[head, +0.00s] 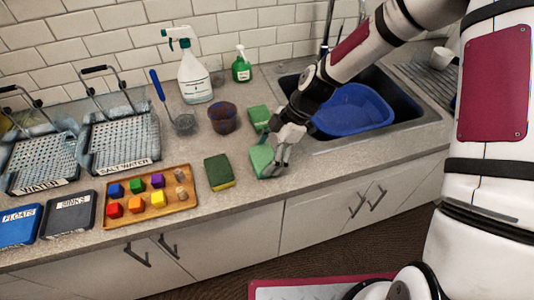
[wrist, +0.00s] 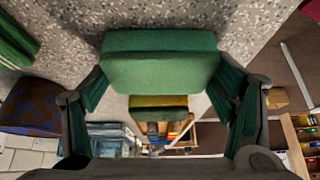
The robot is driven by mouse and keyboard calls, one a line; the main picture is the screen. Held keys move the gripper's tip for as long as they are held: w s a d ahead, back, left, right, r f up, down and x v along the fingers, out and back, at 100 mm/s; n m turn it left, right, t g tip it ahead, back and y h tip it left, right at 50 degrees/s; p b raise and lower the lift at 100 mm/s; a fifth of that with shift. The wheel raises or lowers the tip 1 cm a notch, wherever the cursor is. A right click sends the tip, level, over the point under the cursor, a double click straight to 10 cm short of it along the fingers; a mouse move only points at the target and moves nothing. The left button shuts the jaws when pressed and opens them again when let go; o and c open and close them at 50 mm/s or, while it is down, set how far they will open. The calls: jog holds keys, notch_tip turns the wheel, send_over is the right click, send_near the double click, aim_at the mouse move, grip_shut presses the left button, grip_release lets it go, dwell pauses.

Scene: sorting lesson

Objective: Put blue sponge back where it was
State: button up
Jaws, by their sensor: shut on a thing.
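No plainly blue sponge shows. My gripper (head: 277,164) is shut on a sponge that looks plain green (head: 260,158), near the counter's front edge. In the wrist view the held sponge (wrist: 160,66) sits between the two fingers, with bare speckled counter beyond it. I cannot tell whether it touches the counter. A green and yellow sponge (head: 219,173) lies to its left; it also shows in the wrist view (wrist: 158,102). Another green sponge (head: 258,117) lies behind the held one, partly showing in the wrist view (wrist: 14,42).
The sink with a blue basin (head: 356,110) is at right. A reddish-brown cup (head: 223,118), a spray bottle (head: 194,78) and a green soap bottle (head: 241,68) stand behind. A wooden tray (head: 148,219) of coloured blocks and the labelled tubs (head: 118,143) are at left.

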jog(key=o, duration=1.6)
jog(key=shift+c, duration=0.2)
jog(key=v, duration=1.2)
jog(key=shift+b, duration=0.45)
jog(key=s+d+r+m+t+h, duration=0.3)
jog(key=s+d+r+m, duration=0.3)
jog(key=s+r+m, duration=0.4)
jog(key=s+d+r+m+t+h, duration=0.2)
jog(key=s+d+r+m+t, duration=0.2)
jog(key=s+r+m, duration=0.6)
jog(key=shift+s+d+m+h, duration=0.4)
jog(key=shift+s+d+m, duration=0.2)
jog(key=shift+d, duration=0.35)
jog(key=shift+r, duration=0.15)
